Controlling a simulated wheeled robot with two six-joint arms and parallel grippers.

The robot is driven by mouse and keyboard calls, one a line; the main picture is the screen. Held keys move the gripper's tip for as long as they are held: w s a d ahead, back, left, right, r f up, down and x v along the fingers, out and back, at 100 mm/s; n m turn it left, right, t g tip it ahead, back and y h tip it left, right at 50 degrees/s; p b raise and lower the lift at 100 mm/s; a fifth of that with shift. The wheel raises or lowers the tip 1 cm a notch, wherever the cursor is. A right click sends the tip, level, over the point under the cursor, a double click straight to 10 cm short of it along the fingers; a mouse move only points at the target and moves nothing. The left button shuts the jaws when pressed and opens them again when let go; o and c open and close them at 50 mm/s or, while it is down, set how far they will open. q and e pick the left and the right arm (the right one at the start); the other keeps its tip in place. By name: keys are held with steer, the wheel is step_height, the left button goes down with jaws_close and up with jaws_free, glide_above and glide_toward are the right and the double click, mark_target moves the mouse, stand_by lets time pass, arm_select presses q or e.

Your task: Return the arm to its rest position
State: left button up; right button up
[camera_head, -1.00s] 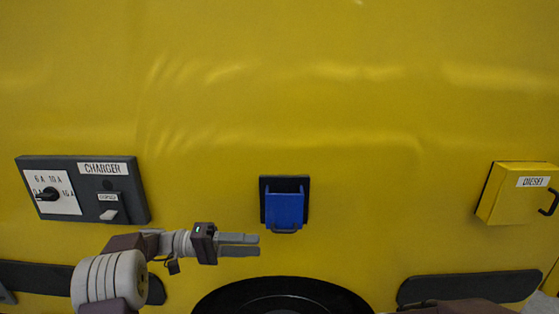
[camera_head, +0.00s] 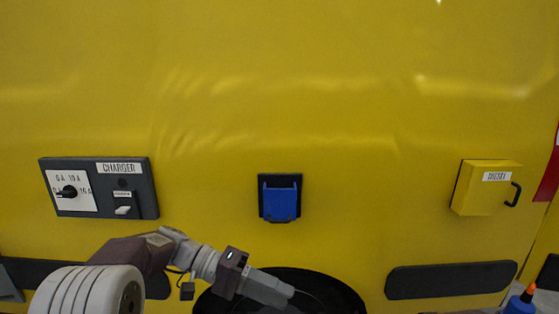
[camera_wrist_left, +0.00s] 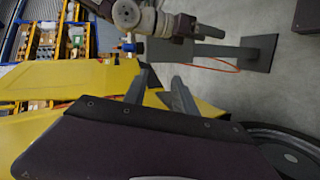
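My left arm comes in from the lower left of the head view. Its left gripper (camera_head: 290,292) points right and slightly down, in front of the dark wheel arch, below the blue socket flap and apart from it. In the left wrist view the two fingers (camera_wrist_left: 160,75) stand apart with nothing between them. Another arm of mine with a grey joint shows at the top of that view. Its right gripper (camera_wrist_left: 210,31) is seen from the side, so its opening cannot be told.
The yellow vehicle side (camera_head: 350,130) carries a charger panel (camera_head: 140,190), a blue flap (camera_head: 279,202) and a yellow DIESEL box (camera_head: 485,190). A blue bottle with an orange tip (camera_head: 520,302) is at the lower right. Shelving (camera_wrist_left: 60,40) shows in the wrist view.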

arm_select(q)
steer(key=s+a+f+n+y, duration=0.1)
steer(key=s+f+y, duration=0.3)
steer(key=s+f, duration=0.25)
steer(key=s+a+f+n+t+y, duration=0.1)
steer(key=s+a+f+y, duration=0.2)
steer(key=a+f+y, duration=0.35)
steer(key=s+a+f+n+t+y, duration=0.1)
steer(key=s+a+f+t+y, duration=0.2)
steer(key=a+f, duration=0.6)
step_height(320, 180, up, 16)
steer(key=w+n+p, duration=0.1)
steer(key=w+p, duration=0.1)
steer(key=p, duration=1.3)
steer(key=shift+w+a+f, duration=0.2)
steer(key=shift+w+a, duration=0.05)
steer(key=shift+a, duration=0.05)
